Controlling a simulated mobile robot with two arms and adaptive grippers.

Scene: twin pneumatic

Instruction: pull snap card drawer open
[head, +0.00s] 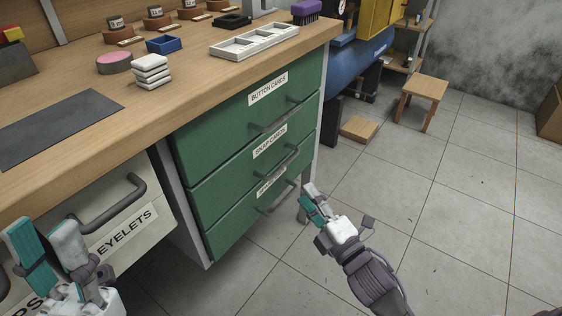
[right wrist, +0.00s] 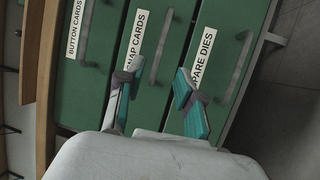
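The snap card drawer (head: 245,170) is the middle of three green drawers under the bench and is closed. Its label reads "SNAP CARDS" and its grey bar handle (head: 277,163) runs across the front. In the right wrist view the drawer (right wrist: 143,72) is turned sideways, with its handle (right wrist: 162,47) ahead of the fingers. My right gripper (head: 312,200) is in front of the drawers, apart from the handle. In the right wrist view its fingers (right wrist: 155,92) are spread and empty. My left gripper (head: 45,250) is at the lower left near the eyelets drawer, with its fingers apart and nothing between them.
The button cards drawer (head: 235,117) is above and the spare dies drawer (head: 240,215) below, both closed. The cream eyelets drawer (head: 130,215) is at left. The wooden bench top (head: 190,110) holds a white tray (head: 254,42) and small items. Floor to the right is clear near the drawers.

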